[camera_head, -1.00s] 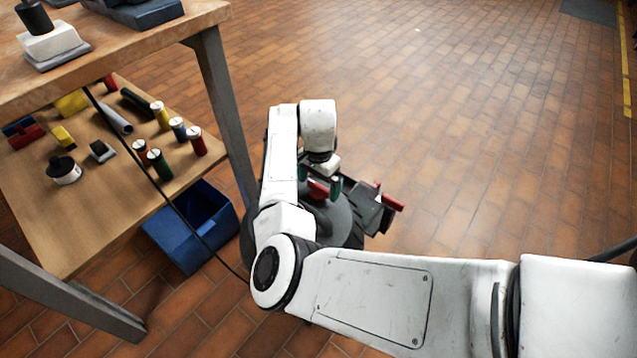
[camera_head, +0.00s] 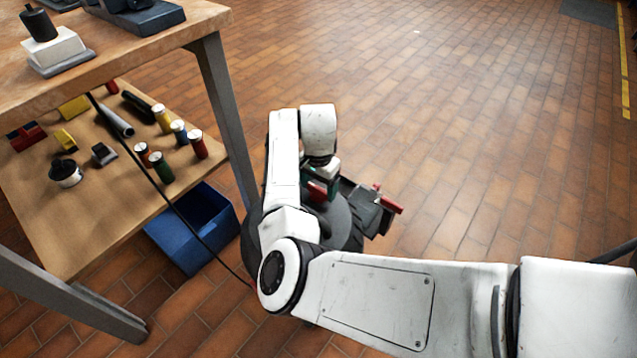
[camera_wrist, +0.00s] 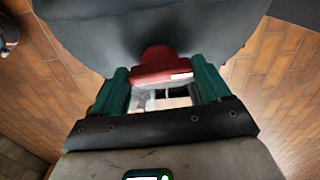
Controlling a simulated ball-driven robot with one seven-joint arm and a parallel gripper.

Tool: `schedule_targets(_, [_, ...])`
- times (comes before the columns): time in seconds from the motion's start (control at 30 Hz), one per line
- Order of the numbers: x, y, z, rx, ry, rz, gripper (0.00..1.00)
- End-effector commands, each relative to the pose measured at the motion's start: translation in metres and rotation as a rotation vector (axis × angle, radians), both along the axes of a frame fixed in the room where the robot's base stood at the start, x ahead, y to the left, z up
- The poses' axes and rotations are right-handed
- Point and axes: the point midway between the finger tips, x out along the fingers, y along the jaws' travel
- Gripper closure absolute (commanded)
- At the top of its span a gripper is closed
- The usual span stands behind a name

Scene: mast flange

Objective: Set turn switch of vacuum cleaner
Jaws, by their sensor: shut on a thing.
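The vacuum cleaner (camera_head: 345,215) is a dark grey, round-bodied machine on the floor, largely hidden behind my arm in the head view. Its dark body also fills the top of the wrist view (camera_wrist: 155,30). The red turn switch (camera_wrist: 160,66) with a small white mark sits on the body, and a bit of it (camera_head: 317,191) shows in the head view. My gripper (camera_wrist: 163,85), with green fingers, is shut on the red switch, one finger on each side. In the head view my gripper (camera_head: 321,186) points down onto the vacuum's top.
A wooden workbench (camera_head: 110,60) stands at the left, its lower shelf (camera_head: 50,215) holding several cans and tools. A blue bin (camera_head: 190,225) stands on the floor beside the vacuum. A black cable (camera_head: 150,175) runs past the bin. Red parts (camera_head: 391,205) show right of the vacuum. The tiled floor beyond is clear.

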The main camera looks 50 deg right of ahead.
Motion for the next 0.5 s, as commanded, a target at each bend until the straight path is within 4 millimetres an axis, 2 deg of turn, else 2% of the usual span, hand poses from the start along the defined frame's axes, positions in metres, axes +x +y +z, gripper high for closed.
schedule_targets(0.17, [-0.0019, -0.0006, 0.0067, 0.000, 0.005, 0.111, 0.54])
schedule_targets(0.5, [-0.0023, -0.0007, 0.0061, 0.001, 0.006, 0.421, 0.54])
